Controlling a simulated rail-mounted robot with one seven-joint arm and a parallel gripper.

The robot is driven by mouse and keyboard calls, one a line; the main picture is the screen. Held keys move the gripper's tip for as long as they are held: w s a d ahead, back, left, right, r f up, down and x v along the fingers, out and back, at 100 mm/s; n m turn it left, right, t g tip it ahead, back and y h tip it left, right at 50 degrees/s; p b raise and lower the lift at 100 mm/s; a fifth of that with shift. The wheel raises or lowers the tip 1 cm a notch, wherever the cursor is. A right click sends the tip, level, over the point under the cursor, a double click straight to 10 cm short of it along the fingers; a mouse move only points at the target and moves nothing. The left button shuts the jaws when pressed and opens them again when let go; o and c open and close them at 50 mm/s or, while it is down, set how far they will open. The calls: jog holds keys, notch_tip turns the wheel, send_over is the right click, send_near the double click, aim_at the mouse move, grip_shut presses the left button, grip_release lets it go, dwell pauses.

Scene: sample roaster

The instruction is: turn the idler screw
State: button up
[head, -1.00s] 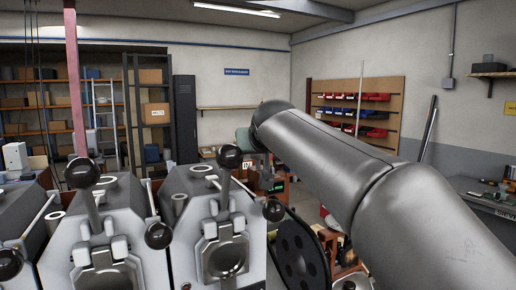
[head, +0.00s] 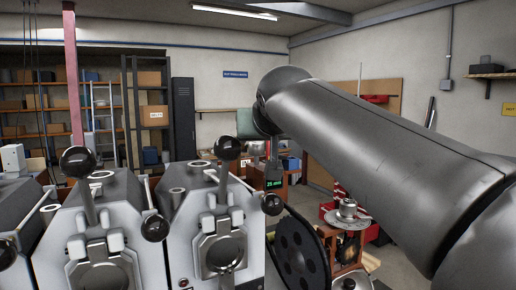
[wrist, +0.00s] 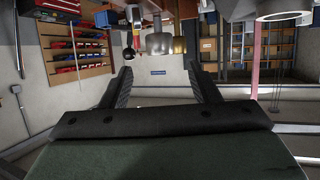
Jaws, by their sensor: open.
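I cannot make out the idler screw in either view. In the wrist view, which is upside down, my gripper (wrist: 159,70) shows two dark ridged fingers spread apart with nothing between them. In the head view the fingers are hidden; my grey arm crosses the right half. A black spoked pulley wheel (head: 301,252) stands beside the roaster (head: 238,268), low in the head view, below my arm. The roaster's front carries ball-topped levers and round openings.
A wooden stand with metal parts (head: 347,214) is right of the pulley. Shelving (head: 128,110) lines the back wall.

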jog(key=b+v, duration=0.1)
jog(key=v, duration=0.8)
jog(key=shift+s, duration=0.25)
jog(key=shift+d+r, duration=0.1)
jog(key=shift+c, duration=0.2)
